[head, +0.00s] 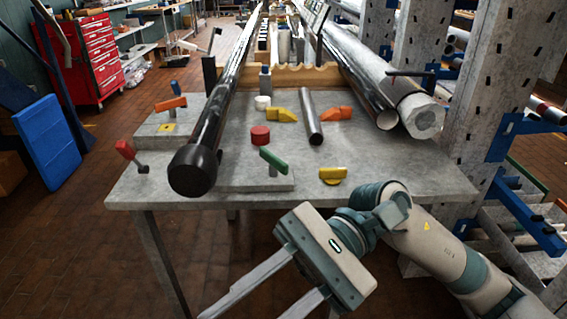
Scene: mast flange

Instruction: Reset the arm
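My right arm comes in from the lower right, and its gripper (252,305) is in front of the table's near edge, pointing to the lower left. Its two long grey fingers are spread apart, with nothing visible between them; the tips lie close to the bottom border. It appears clear of the table and everything on it. My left gripper is not in view.
A grey table (400,178) bears a long dark pole (205,145), a grey tube (311,117), a red cylinder (260,135), a green-handled lever (273,160) and a yellow piece (333,175). A perforated metal upright (480,95) stands right. Floor is open at left.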

